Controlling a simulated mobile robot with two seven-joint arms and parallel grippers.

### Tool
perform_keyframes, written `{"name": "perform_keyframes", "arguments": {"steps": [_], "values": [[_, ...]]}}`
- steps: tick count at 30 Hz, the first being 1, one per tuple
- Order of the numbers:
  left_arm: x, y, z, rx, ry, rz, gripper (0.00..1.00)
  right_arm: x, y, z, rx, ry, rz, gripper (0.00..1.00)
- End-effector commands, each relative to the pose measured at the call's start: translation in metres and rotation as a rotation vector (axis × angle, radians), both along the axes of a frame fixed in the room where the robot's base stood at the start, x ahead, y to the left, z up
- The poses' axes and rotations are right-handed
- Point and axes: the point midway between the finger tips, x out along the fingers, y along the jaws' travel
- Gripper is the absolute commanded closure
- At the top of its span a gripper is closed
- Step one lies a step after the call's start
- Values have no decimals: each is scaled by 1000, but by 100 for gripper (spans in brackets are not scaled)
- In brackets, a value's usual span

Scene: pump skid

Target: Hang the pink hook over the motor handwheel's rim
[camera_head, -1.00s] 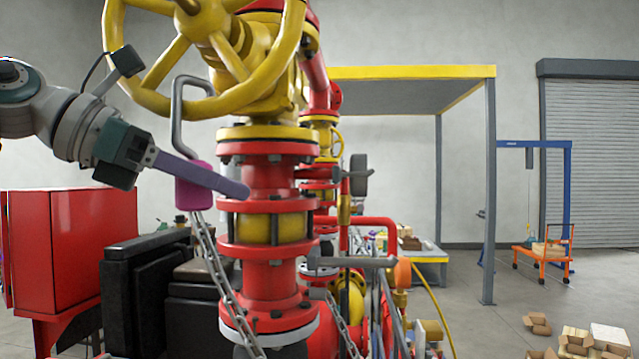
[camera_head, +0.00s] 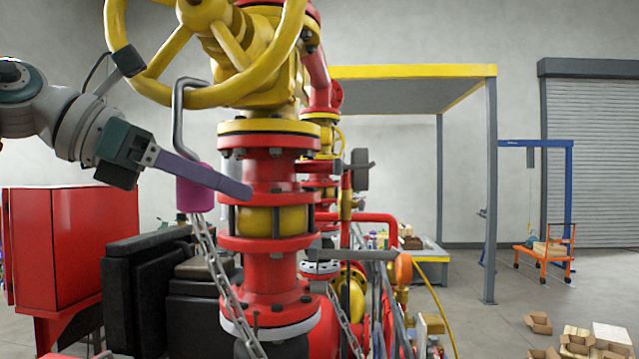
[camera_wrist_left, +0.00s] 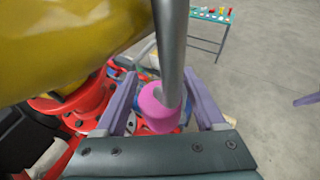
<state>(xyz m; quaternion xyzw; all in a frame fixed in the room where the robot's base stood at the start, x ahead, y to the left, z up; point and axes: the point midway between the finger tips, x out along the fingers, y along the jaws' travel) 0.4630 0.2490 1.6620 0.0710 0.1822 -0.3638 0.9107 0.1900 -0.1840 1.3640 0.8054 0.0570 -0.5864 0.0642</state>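The pink hook is a bent grey rod with a pink grip (camera_head: 195,190) and a chain below it. Its bent top is at the lower rim of the yellow motor handwheel (camera_head: 150,93); whether the tip passes behind the rim is not clear. The grip hangs upright below the rim. My left gripper (camera_head: 215,178) is at the grip, one purple finger crossing in front of it. In the left wrist view the pink grip (camera_wrist_left: 158,110) stands between the two spread fingers, with gaps beside it. My right gripper is not in the head view; a purple bar at the wrist view's right edge may be its finger.
A red and yellow valve column (camera_head: 268,200) stands right behind the hook. A chain (camera_head: 215,265) hangs down in front of it. A red cabinet (camera_head: 85,245) and black boxes (camera_head: 140,290) are at lower left. Open floor with cardboard boxes lies at right.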

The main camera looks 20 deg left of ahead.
Motion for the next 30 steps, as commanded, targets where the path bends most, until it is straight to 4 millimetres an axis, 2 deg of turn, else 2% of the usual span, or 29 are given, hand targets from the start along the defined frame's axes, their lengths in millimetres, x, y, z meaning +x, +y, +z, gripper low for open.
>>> {"name": "perform_keyframes", "arguments": {"steps": [3,10,13,21,24,30], "values": [[0,0,0,0,0,0,17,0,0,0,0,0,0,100],[0,1,-1,1,1,0,17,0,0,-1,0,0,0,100],[-5,6,-1,3,0,1,17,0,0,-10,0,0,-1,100],[-39,39,15,6,-3,6,17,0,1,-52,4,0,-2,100],[-51,50,23,4,-2,5,17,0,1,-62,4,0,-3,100],[-65,62,36,1,-1,2,17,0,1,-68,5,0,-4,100]]}}
